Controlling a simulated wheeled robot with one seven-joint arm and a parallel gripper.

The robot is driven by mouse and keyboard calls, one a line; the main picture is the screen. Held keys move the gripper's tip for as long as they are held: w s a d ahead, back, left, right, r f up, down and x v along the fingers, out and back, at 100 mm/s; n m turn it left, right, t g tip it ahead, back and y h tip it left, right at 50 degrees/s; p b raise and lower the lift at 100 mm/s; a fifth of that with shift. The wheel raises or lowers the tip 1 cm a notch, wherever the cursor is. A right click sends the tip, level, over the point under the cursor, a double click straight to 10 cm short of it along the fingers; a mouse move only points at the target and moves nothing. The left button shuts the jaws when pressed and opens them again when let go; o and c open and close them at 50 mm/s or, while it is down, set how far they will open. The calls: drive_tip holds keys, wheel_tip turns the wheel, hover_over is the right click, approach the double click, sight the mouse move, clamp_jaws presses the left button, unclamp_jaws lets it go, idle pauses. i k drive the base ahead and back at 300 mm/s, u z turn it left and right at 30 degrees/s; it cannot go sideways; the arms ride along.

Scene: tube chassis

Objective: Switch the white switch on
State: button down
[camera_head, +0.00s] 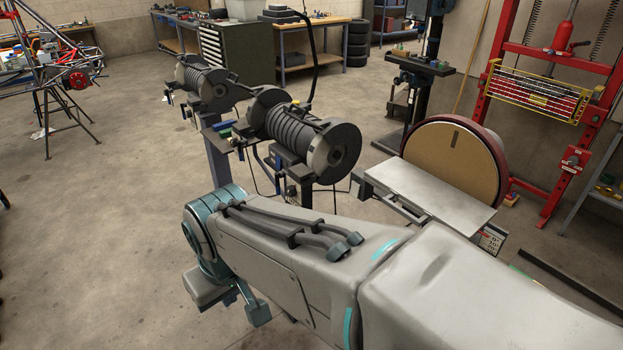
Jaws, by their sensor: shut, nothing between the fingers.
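I cannot make out a white switch in the head view. A disc sander (451,160) with a tan disc and a pale table (425,192) stands right of centre. A small white plate with dark and red marks (491,239) shows below the right end of that table; I cannot tell whether a switch is on it. My arm crosses the lower part of the picture from the right edge to a teal joint left of centre.
Two dark machines with ribbed drums (314,135) (208,85) stand on pedestals beyond my arm. A red press frame (574,100) stands at the right, near a drill press (421,65). A tubular chassis (62,75) rests on stands at the far left. The left floor is open.

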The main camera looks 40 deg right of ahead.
sight(356, 188)
drive_tip(key=z, duration=0.05)
drive_tip(key=k, duration=0.45)
drive_tip(key=z, duration=1.25)
drive_tip(key=i, duration=0.5)
drive_tip(key=z, duration=0.05)
